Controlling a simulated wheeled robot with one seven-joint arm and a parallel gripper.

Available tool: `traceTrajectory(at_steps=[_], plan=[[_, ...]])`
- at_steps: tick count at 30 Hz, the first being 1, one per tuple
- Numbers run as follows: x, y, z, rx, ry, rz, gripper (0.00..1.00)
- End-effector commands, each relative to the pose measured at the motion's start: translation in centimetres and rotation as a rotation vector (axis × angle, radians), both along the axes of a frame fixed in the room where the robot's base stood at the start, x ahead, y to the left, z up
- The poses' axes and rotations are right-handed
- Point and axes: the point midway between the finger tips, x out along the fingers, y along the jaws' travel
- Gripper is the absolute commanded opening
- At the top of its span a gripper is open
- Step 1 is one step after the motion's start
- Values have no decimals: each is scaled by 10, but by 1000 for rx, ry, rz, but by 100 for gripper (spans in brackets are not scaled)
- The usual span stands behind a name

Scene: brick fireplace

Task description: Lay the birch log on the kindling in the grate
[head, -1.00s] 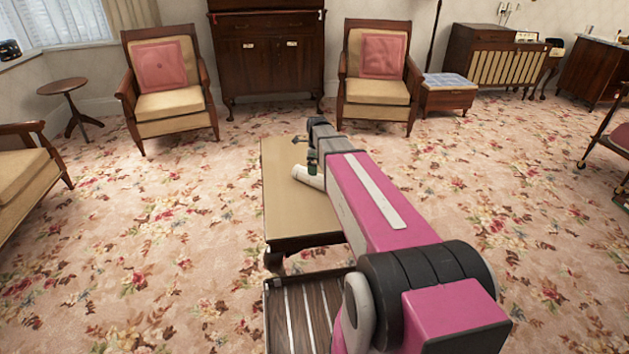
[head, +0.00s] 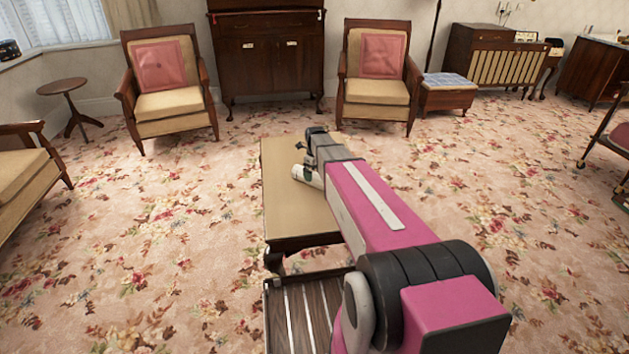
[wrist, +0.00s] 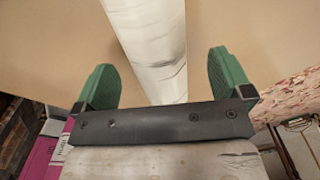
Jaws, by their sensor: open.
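The birch log (wrist: 152,40) is a white cylinder with dark marks, lying on a tan-topped low table. In the head view only part of the log (head: 306,176) shows beside my arm; the rest is hidden. My gripper (wrist: 164,78) is open, its two green fingers apart with the log running between them in the wrist view. A gap shows on each side of the log. I cannot tell how far the fingertips are above the tabletop. No grate or kindling can be made out in these frames.
The low table (head: 287,222) stands in front of me on a floral carpet. A slatted dark wooden surface (head: 310,305) is nearer. Two armchairs (head: 168,90) with pink cushions and a dark cabinet (head: 268,65) stand at the back. Carpet (head: 150,260) is clear on the left.

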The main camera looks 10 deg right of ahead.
Motion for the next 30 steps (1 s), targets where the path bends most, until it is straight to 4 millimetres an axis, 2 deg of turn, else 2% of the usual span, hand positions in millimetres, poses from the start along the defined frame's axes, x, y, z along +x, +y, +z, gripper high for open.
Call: traceTrajectory(at_steps=[8, 16, 22, 23, 24, 30], plan=[[-2, 1, -38, 0, 0, 0, 97], [-2, 1, -41, 0, -1, 0, 97], [-2, 1, -41, 0, -1, 0, 32], [-2, 1, -41, 0, -1, 0, 31], [-2, 1, -41, 0, -1, 0, 26], [-2, 1, -40, 0, -1, 0, 26]])
